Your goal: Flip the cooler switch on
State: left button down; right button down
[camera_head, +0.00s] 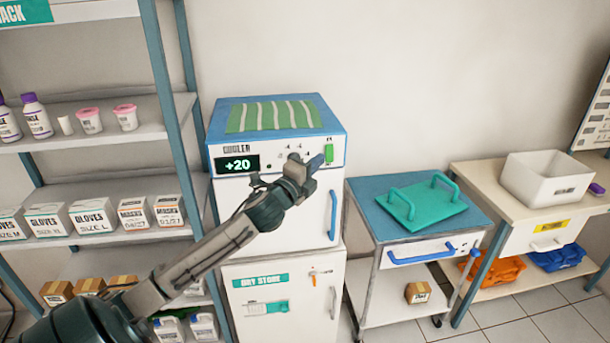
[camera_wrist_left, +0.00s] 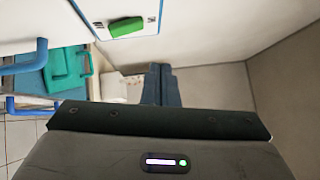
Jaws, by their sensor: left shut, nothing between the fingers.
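The cooler (camera_head: 225,193) is a white cabinet with a blue top. Its display (camera_head: 237,164) reads +20 in green. The green switch (camera_head: 329,152) sits at the right end of its front panel. The green switch (camera_wrist_left: 126,27) also shows in the left wrist view, to the left of the fingertips. My left gripper (camera_head: 316,163) is shut and empty in front of the panel, just left of the switch in the head view. Its closed fingers (camera_wrist_left: 160,82) appear apart from the switch in the wrist view. The switch's exact position is unclear. My right gripper is out of view.
A blue door handle (camera_head: 333,215) is below the panel. A striped green cloth (camera_head: 273,116) lies on top. The dry store cabinet (camera_head: 240,309) is underneath. Shelving (camera_head: 167,100) stands left; a trolley with a teal tray (camera_head: 428,206) stands right.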

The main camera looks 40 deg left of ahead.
pick_arm(q)
jog(key=s, duration=0.1)
jog(key=s+b, duration=0.1)
jog(key=s, duration=0.1)
jog(key=s+d+r, duration=0.1)
jog(key=s, duration=0.1)
jog(key=shift+s+r+b, duration=0.1)
jog(key=shift+b, duration=0.3)
